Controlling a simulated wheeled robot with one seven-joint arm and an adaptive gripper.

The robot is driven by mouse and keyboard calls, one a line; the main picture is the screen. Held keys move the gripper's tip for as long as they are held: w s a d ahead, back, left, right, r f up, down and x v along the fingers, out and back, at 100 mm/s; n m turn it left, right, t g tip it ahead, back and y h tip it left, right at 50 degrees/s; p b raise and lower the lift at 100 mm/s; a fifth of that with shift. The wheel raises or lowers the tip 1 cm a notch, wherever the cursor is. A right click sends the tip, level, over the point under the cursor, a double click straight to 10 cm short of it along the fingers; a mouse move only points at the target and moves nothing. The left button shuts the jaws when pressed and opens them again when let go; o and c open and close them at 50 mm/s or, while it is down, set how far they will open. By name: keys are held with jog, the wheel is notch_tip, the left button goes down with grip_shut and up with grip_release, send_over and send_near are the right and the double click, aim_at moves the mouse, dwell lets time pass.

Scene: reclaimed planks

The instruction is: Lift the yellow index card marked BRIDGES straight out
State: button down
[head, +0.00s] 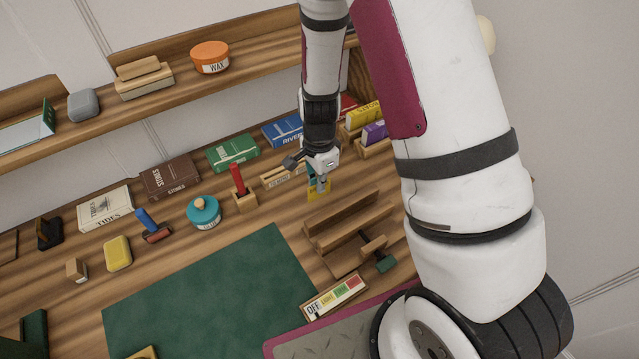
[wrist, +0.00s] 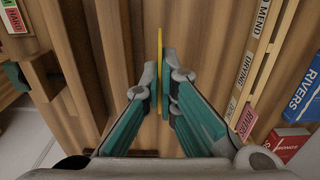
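The yellow card (wrist: 160,40) shows nearly edge-on as a thin strip in the wrist view, between the two fingertips of my gripper (wrist: 160,72). The fingers are close together with the card between them, and they look shut on it. In the head view the yellow card (head: 317,195) shows below my gripper (head: 319,182), partly covered by the fingers. Its lettering cannot be read. Whether its lower edge touches anything cannot be told.
A wooden rack with labels (wrist: 246,80) is to the right in the wrist view, with the blue RIVERS box (wrist: 302,92) beyond. A slotted wooden stand (head: 345,222) is in front of the card. A green mat (head: 210,290) gives free room at front left.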

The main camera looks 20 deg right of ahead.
jog(key=shift+r+p, duration=1.5)
jog(key=shift+r, duration=1.7)
